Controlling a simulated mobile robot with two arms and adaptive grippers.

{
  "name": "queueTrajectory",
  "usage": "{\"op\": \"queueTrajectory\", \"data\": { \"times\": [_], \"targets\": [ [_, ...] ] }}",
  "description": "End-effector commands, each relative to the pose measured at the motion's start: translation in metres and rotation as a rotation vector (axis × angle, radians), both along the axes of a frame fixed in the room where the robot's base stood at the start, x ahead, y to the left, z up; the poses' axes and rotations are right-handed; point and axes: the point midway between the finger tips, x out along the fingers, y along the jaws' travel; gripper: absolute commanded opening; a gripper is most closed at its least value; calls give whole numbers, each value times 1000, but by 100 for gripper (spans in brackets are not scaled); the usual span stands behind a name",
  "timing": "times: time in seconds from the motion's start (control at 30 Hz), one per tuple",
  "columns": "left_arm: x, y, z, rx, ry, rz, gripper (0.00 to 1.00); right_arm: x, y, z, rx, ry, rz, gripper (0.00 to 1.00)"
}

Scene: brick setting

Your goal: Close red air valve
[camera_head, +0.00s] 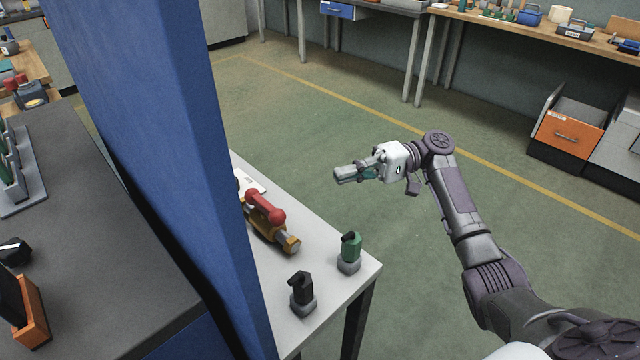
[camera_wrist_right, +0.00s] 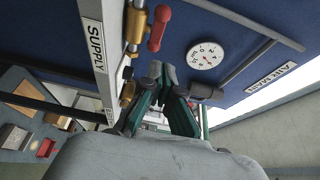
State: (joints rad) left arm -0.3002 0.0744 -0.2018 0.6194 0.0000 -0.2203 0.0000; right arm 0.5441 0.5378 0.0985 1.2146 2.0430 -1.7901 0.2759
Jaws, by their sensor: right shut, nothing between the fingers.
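The red air valve handle (camera_head: 265,207) sits on a brass valve body (camera_head: 270,236), seen beside the blue panel in the head view. In the right wrist view the red handle (camera_wrist_right: 158,27) is at the upper middle, next to a brass fitting (camera_wrist_right: 136,25). My right gripper (camera_head: 340,174) is shut and empty in the head view, to the right of the valve and apart from it, pointing left. Its dark green fingers also show in the right wrist view (camera_wrist_right: 166,76), below the handle. The blue panel hides part of the valve. My left gripper is out of view.
A tall blue panel (camera_head: 165,130) stands left of the valve. A green-topped fitting (camera_head: 349,252) and a black one (camera_head: 302,294) stand on the pale tabletop (camera_head: 325,322). The wrist view shows a round gauge (camera_wrist_right: 205,56) and a SUPPLY label (camera_wrist_right: 95,45). Open floor lies right.

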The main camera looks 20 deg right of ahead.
Motion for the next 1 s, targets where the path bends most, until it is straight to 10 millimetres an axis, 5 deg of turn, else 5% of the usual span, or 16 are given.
{"op": "queueTrajectory", "data": {
  "times": [0.5,1.0],
  "targets": [
    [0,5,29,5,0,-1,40,-4,100,2,0,3,1,0],
    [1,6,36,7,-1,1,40,-23,120,-1,0,2,-3,0]
  ]
}}
